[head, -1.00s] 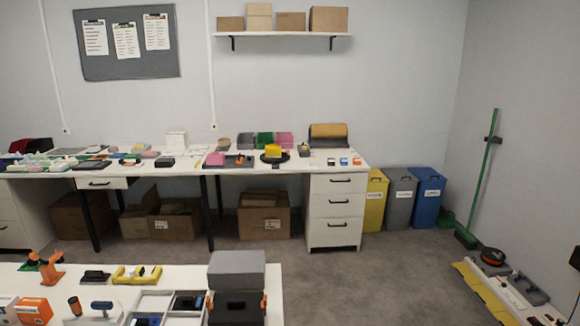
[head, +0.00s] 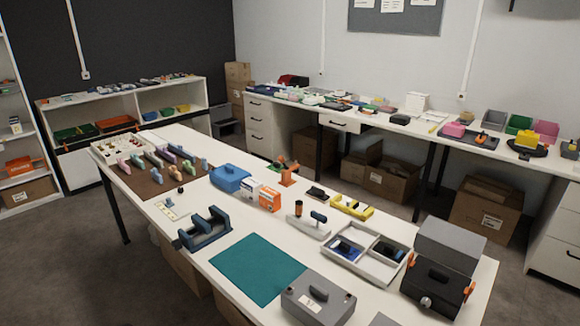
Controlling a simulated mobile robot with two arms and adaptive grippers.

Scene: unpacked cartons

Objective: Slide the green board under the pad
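A flat teal-green board (head: 258,268) lies on the near white table, at its front edge in the lower middle of the head view. Its lower right corner is close to a grey box with a handle (head: 318,299). A flat brown mat (head: 150,178) lies further left on the same table, with several coloured pieces standing on it. I cannot tell which thing is the pad. Neither of my grippers is in view.
A dark blue clamp-like holder (head: 205,229) stands left of the board. Behind are a divided white tray (head: 330,262) and a dark box with orange latches (head: 437,283). A long white bench (head: 300,105) runs along the wall. Grey floor (head: 60,265) is free at left.

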